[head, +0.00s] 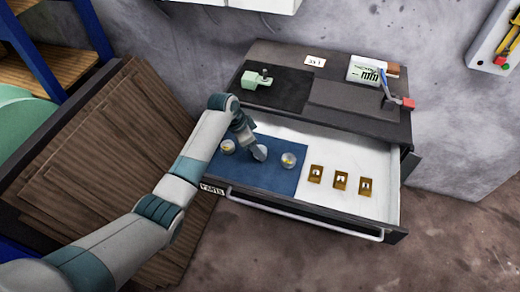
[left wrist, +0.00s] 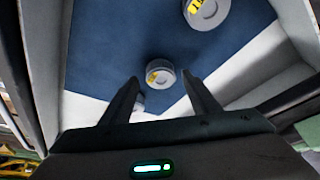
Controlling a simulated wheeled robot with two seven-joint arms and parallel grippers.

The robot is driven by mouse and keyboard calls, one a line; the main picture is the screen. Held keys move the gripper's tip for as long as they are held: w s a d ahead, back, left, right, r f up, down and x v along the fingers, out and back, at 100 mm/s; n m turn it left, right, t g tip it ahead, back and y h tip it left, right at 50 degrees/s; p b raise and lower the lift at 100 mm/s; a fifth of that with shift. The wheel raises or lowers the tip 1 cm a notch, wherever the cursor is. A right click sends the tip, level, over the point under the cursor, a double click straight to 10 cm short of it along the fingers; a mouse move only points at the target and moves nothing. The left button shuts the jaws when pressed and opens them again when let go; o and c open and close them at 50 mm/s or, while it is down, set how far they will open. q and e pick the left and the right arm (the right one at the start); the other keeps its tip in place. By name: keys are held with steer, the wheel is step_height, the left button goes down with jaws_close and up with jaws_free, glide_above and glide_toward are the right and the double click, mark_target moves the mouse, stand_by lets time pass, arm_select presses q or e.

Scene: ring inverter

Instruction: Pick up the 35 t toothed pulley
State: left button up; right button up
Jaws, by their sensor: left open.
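Several grey round pulleys with yellow labels stand on a blue mat (head: 270,182) in the open drawer (head: 345,210). In the head view, one pulley (head: 228,146) is left of my left gripper (head: 257,152) and another pulley (head: 289,160) is right of it. In the left wrist view, the middle pulley (left wrist: 161,69) appears between the open fingertips of my left gripper (left wrist: 160,80). The tooth counts are too small to read. My right gripper is out of view.
Brass-coloured blocks (head: 340,181) stand in the white right part of the drawer. The cabinet top (head: 345,105) above carries a green device (head: 255,80) and a blue-and-red tool (head: 398,102). Wooden boards (head: 110,160) lean at the left.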

arm_select(q)
steer(key=shift+x, duration=0.85)
steer(key=shift+r, duration=0.1)
steer(key=c, duration=1.2)
